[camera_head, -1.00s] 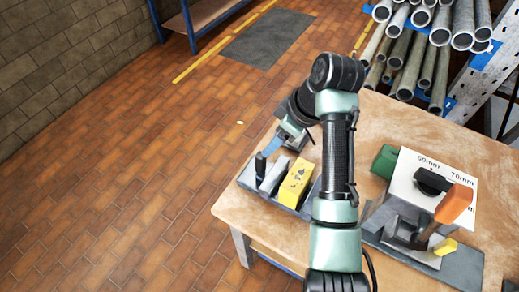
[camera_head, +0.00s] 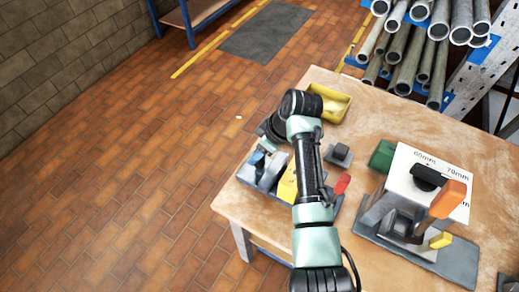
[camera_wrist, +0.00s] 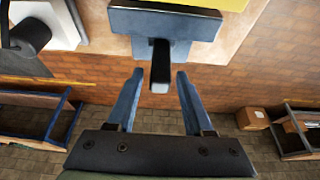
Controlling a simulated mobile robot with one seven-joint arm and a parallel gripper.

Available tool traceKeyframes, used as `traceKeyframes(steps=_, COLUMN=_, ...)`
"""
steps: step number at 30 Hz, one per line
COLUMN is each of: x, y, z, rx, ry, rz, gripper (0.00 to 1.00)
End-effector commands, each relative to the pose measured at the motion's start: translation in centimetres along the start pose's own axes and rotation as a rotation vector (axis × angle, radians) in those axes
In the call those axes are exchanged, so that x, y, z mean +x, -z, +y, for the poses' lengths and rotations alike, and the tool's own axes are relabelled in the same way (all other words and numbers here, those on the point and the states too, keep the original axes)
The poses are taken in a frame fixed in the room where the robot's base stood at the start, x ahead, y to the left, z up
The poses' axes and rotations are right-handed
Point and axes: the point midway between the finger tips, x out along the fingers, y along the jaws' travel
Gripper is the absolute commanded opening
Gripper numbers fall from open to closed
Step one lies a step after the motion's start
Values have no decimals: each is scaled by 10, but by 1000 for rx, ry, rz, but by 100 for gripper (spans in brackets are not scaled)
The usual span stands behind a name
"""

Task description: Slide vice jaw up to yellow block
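The yellow block (camera_head: 287,187) sits in the vice on the bench, partly hidden by my arm in the head view. A grey vice jaw (camera_head: 271,172) stands to its left, with a gap between them. In the wrist view the jaw appears as a blue-grey plate (camera_wrist: 180,22) with a dark bar (camera_wrist: 160,68) sticking out toward me. A yellow strip (camera_wrist: 205,3) shows beyond the plate. My gripper (camera_wrist: 160,76) is open. Its blue fingers lie on either side of the bar's end, with gaps on both sides. In the head view my gripper is small and partly hidden by my wrist.
A yellow bin (camera_head: 334,103) and a small grey block (camera_head: 340,154) are behind my arm. A red piece (camera_head: 342,184) lies to its right. Right of these stand a green block (camera_head: 383,156), a white labelled board (camera_head: 405,175) and an orange-handled clamp (camera_head: 447,200). Pipes (camera_head: 425,50) are racked behind.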

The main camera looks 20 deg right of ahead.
Motion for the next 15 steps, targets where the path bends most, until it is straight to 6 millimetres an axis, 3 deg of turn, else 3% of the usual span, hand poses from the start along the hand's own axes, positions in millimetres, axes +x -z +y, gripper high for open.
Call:
traceKeyframes(steps=1, x=0, y=0, z=0, rx=0, ry=0, rz=0, gripper=40)
traceKeyframes(steps=8, x=0, y=0, z=0, rx=0, ry=0, rz=0, gripper=0)
traceKeyframes(steps=15, x=-5, y=-7, z=0, rx=4, ry=1, rz=0, gripper=0)
